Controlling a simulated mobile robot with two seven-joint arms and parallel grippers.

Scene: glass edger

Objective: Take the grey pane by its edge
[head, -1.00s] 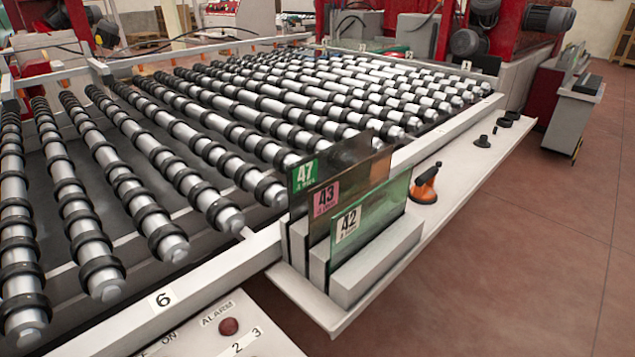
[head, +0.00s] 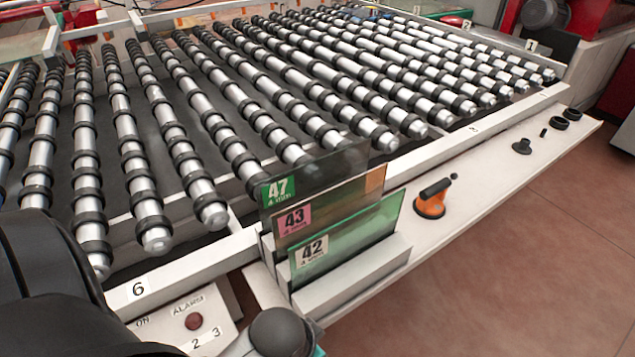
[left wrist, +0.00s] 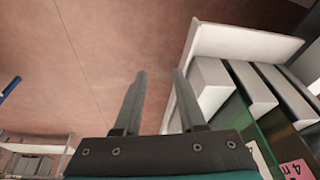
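Three glass panes stand upright in a white slotted rack (head: 345,287) on the ledge. The rearmost, a smoky grey pane (head: 335,168), has a green label 47. In front of it is a pane with a pink label 43 (head: 293,218), brownish at its corner, then a green pane with a white label 42 (head: 370,228). The panes overlap, so the grey one's lower part is hidden. My left gripper (left wrist: 160,75) is open and empty, its fingers over the floor to the left of the rack (left wrist: 230,45). The green pane (left wrist: 268,128) shows beside it. My right gripper is out of view.
A roller conveyor (head: 225,120) lies behind the rack. On the ledge to its right are an orange suction lifter (head: 430,205) and small dark parts (head: 522,146). A panel with an alarm button (head: 194,321) is at the lower left. Floor is clear at right.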

